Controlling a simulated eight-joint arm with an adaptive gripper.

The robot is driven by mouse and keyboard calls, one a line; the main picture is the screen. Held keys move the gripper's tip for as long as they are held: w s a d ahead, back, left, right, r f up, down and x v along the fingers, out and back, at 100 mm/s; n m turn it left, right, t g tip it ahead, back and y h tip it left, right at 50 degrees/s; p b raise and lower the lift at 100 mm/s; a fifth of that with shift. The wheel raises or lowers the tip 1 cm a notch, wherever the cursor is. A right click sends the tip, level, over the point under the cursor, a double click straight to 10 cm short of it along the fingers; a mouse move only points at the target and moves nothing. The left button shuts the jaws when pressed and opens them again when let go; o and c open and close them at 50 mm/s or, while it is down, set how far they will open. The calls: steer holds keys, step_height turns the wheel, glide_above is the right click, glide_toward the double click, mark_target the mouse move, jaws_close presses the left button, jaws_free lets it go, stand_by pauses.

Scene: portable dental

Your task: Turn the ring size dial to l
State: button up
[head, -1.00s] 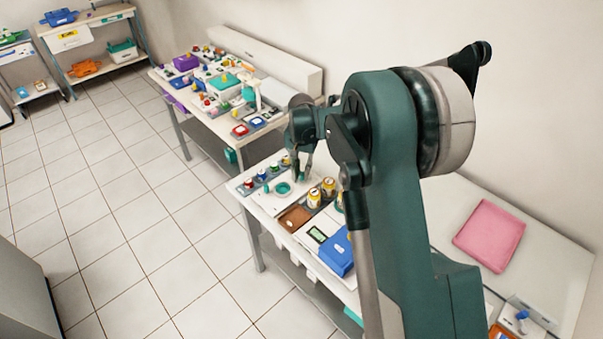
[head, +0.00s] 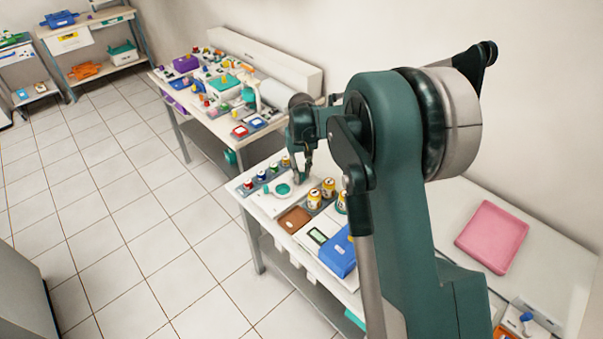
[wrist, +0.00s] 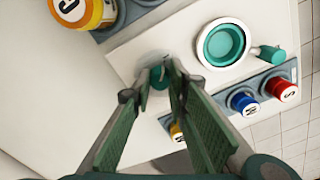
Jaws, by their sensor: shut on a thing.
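A small teal knob (wrist: 160,76), which looks like the ring size dial, stands on a white panel in the wrist view. My gripper (wrist: 164,72) is over it, its two green fingers narrowed with the tips on either side of the knob, shut on it. The fingertips hide part of the knob, and I cannot read any size letters or pointer. In the head view my gripper (head: 300,178) reaches down to the white panel (head: 262,201), just beside a teal round dish (head: 284,190), which also shows in the wrist view (wrist: 222,45).
Yellow-labelled jars (head: 314,198) stand close on the right of the panel. Small coloured-cap pots (wrist: 243,103) line its other edge. A brown box (head: 294,219) and a blue box (head: 338,257) lie nearer. A pink tray (head: 492,236) is at right.

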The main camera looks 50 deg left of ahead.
mark_target(302, 174)
steer(key=o, duration=0.9)
steer(key=shift+r, duration=6)
